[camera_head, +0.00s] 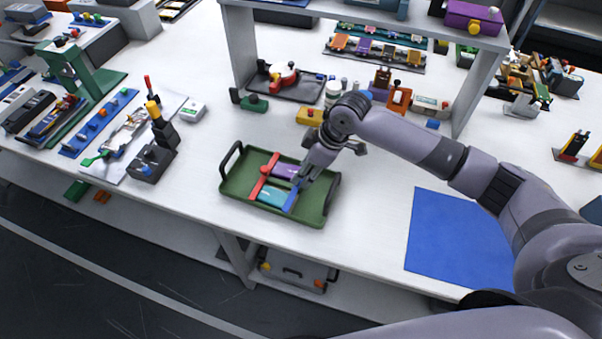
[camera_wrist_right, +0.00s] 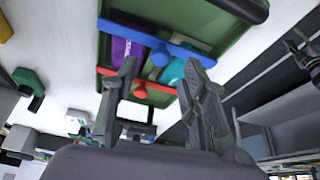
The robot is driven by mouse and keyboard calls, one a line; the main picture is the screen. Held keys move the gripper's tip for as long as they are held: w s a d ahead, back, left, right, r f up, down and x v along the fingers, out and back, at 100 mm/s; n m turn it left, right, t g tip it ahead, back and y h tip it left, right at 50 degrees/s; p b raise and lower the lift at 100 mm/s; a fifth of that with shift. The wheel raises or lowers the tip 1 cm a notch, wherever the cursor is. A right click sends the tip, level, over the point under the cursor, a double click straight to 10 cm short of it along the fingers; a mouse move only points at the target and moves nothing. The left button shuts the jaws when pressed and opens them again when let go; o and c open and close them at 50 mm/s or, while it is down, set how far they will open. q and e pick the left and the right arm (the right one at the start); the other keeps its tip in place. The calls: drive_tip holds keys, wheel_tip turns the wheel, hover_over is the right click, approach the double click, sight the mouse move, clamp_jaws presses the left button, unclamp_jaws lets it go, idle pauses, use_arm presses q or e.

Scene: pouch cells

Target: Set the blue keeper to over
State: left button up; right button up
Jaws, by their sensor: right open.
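A green tray (camera_head: 237,187) with dark handles lies near the table's front edge. In it are a purple pouch cell (camera_head: 287,172) and a teal pouch cell (camera_head: 271,195). A red keeper (camera_head: 257,188) crosses their left part. The blue keeper (camera_head: 291,200) runs across at their right end, partly hidden by my gripper. In the right wrist view the blue keeper (camera_wrist_right: 120,30) has a round knob. My right gripper (camera_wrist_right: 158,68) is open, its fingers on either side of the knob in that view, contact unclear. My left gripper is out of view.
A blue mat (camera_head: 455,240) lies to the right, with clear white table between it and the tray. A grey shelf frame (camera_head: 470,95) stands behind. A yellow block (camera_head: 309,116) and other parts sit behind the tray. A dark block stand (camera_head: 152,163) is to the left.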

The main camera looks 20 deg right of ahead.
drive_tip(key=v, duration=0.9)
drive_tip(key=shift+s+d, duration=0.1)
drive_tip(key=shift+c, duration=0.2)
